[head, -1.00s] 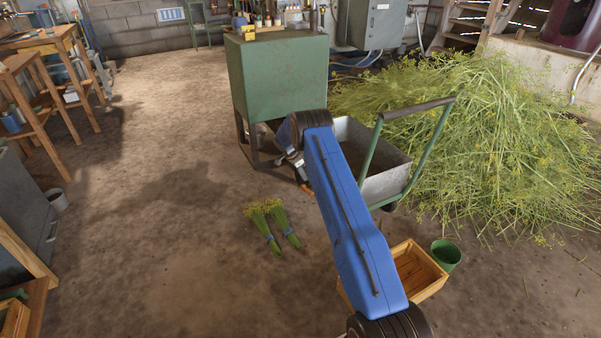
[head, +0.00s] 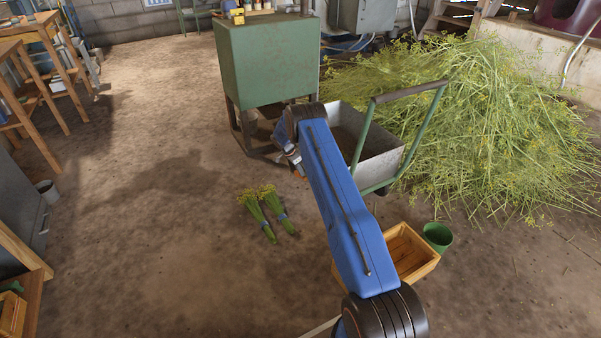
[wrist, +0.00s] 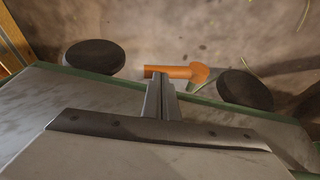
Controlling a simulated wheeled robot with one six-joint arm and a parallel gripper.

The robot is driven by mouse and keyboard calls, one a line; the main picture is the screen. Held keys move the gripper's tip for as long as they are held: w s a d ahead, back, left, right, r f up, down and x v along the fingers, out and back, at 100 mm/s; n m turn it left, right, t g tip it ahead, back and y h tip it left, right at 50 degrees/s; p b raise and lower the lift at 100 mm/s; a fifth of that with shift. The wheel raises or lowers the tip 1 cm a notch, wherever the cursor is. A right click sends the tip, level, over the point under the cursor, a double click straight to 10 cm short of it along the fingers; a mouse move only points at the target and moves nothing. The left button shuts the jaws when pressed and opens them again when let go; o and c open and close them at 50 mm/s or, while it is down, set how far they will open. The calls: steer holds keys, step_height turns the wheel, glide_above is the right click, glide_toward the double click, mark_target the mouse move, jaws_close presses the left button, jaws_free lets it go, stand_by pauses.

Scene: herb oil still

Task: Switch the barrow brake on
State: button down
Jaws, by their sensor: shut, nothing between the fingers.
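The barrow (head: 380,171) has a grey metal tray, a green frame and a dark handle, and stands behind my blue arm in the head view. In the wrist view its tray rim (wrist: 40,66) crosses the picture. An orange brake lever (wrist: 185,72) sticks out beyond the rim between two black wheels. My gripper (wrist: 158,84) is shut and empty, its fingertips at the lever's left part. I cannot tell whether they touch it. In the head view my arm mostly hides the gripper and the lever.
A green metal cabinet (head: 267,65) stands just behind the gripper area. A big heap of cut herbs (head: 480,130) lies to the right. A wooden crate (head: 410,252) and a green bucket (head: 438,236) stand in front of the barrow. Two herb bundles (head: 266,214) lie on open floor.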

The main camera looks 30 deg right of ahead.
steer(key=shift+s, duration=0.1)
steer(key=shift+s+f+t, duration=0.15)
steer(key=shift+f+t, duration=0.1)
steer(key=shift+t, duration=0.15)
step_height(320, 180, down, 6)
steer(key=s+t, duration=0.2)
steer(key=shift+s+r+m, duration=0.25)
steer(key=shift+s+m, duration=0.05)
stand_by(0.5)
steer(key=shift+f, duration=0.1)
stand_by(0.4)
